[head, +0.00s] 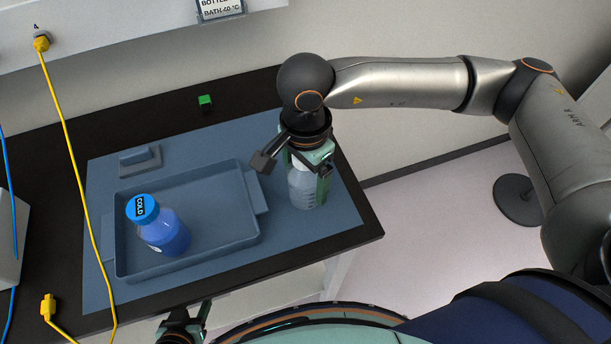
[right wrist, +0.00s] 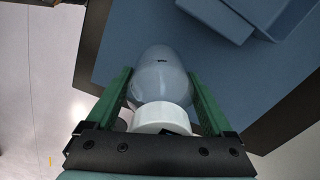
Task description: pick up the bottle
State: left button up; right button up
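A clear bottle with a white cap (right wrist: 162,117) stands upright at the right end of the blue mat in the head view. My right gripper (head: 309,178) is over it from above, one green finger on each side. In the right wrist view its clear body (right wrist: 160,80) fills the space between the fingertips; I cannot tell whether they press on it. A second bottle (head: 164,234), with blue liquid and a blue cap marked COLD, leans in the tray (head: 190,267). My left gripper (head: 184,326) is partly visible at the bottom edge, away from both bottles.
The blue mat (head: 285,247) lies on a black table (head: 372,226). A small green cube (head: 205,102) sits at the back, and a grey-blue block (head: 140,160) stands behind the tray. A yellow cable (head: 74,165) hangs across the left side.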

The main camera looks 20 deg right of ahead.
jog(key=c, duration=1.2)
jog(key=shift+r, duration=0.15)
jog(key=shift+r+b, duration=0.4)
jog(key=shift+r, duration=0.25)
jog(key=s+a+r+b, duration=0.3)
jog(key=s+a+r, duration=0.3)
jog(key=a+r, duration=0.5)
jog(key=shift+s+a+r, duration=0.15)
jog(key=shift+a+r, duration=0.1)
jog(key=shift+a, duration=0.55)
